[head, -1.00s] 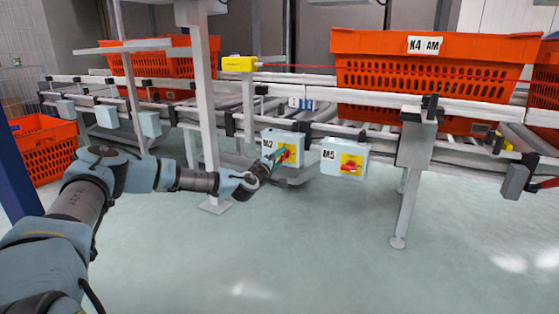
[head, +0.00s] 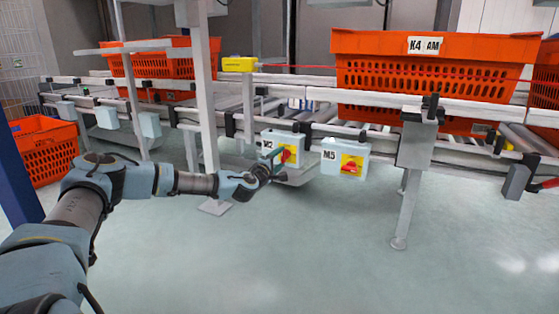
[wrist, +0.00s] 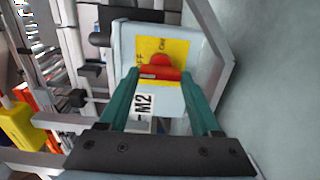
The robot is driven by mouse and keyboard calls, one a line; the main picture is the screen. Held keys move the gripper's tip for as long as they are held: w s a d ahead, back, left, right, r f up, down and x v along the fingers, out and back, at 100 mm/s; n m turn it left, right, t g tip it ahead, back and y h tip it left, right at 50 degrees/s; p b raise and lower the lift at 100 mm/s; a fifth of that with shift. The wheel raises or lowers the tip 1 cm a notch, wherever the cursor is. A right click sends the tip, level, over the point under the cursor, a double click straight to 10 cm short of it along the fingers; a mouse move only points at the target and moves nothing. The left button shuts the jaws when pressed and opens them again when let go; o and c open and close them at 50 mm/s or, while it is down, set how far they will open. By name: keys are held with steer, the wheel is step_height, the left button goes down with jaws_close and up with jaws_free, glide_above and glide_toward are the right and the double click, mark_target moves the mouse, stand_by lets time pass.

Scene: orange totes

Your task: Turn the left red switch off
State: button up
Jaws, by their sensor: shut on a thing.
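The left red switch (wrist: 160,68) sits on a yellow plate (wrist: 172,52) on the front of the grey box marked M2 (head: 267,146). In the wrist view it lies between the tips of my two green fingers, and my gripper (wrist: 160,76) is shut on it. Parts of the OFF and ON lettering show beside it. In the head view my gripper (head: 279,166) reaches the M2 box from the left, and the red switch (head: 286,156) is partly covered. The right red switch (head: 351,168) is on the box marked M5 (head: 332,158), untouched.
A conveyor frame (head: 300,90) runs behind the boxes and carries orange totes (head: 430,75). A grey post (head: 203,100) stands left of the M2 box. A yellow box (head: 239,64) is mounted above. The floor in front is clear.

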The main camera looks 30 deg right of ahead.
steer(key=o, duration=1.4)
steer(key=shift+p+v, duration=2.25)
steer(key=shift+v, duration=3.2)
